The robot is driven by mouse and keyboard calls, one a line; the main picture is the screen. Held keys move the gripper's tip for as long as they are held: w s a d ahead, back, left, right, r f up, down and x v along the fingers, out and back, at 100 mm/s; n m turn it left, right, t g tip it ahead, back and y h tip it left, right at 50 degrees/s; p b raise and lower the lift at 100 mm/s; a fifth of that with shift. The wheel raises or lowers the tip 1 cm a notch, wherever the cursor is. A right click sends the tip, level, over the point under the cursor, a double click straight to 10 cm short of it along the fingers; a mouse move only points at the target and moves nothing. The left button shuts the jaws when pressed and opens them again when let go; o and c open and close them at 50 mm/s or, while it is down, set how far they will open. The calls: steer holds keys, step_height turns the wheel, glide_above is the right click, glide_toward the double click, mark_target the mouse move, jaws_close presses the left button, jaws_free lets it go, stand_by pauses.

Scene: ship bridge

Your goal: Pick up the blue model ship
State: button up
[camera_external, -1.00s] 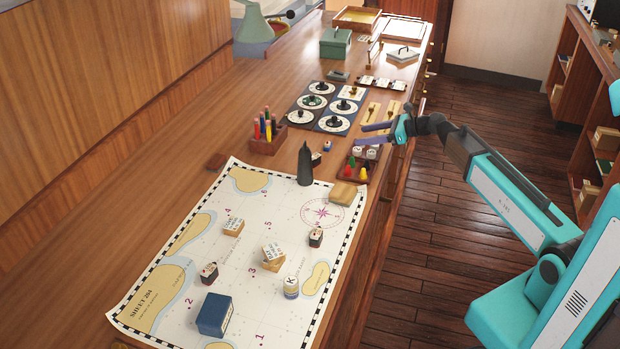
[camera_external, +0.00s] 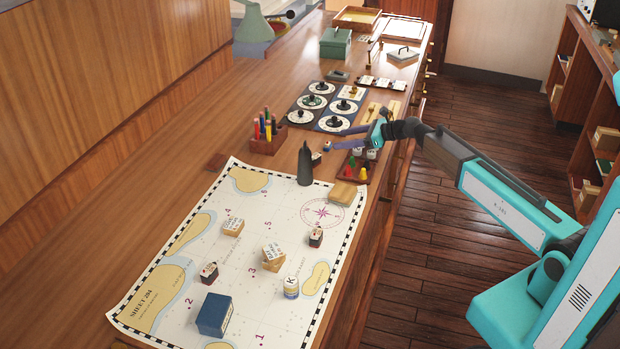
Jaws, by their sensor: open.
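A small blue block with a white top (camera_external: 327,147) stands on the wooden desk, left of my gripper and just beyond the chart's far edge. It may be the blue model ship, but it is too small to make out its shape. My gripper (camera_external: 339,138) is open and empty, reaching in from the right. Its two fingers point left, with their tips close to the small blue block and seemingly above it. I cannot tell the exact height or gap.
A pen holder (camera_external: 267,145) is left, dial plates (camera_external: 335,122) behind, a piece tray (camera_external: 346,175) below my gripper. The chart (camera_external: 260,205) carries several blocks and a blue box (camera_external: 213,314).

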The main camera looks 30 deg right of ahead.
mark_target(328, 142)
steer(key=shift+w+a+f+p, duration=0.15)
steer(key=shift+w+a+p, duration=0.2)
steer(key=shift+w, duration=0.05)
steer(key=shift+f+p+x, duration=0.25)
steer(key=shift+p+x, duration=0.55)
steer(key=shift+x, duration=1.25)
steer(key=shift+s, duration=0.1)
steer(key=c, duration=1.1)
steer(key=shift+o, duration=0.2)
steer(key=shift+r, duration=0.15)
step_height(328, 142, up, 10)
steer(key=b, duration=0.2)
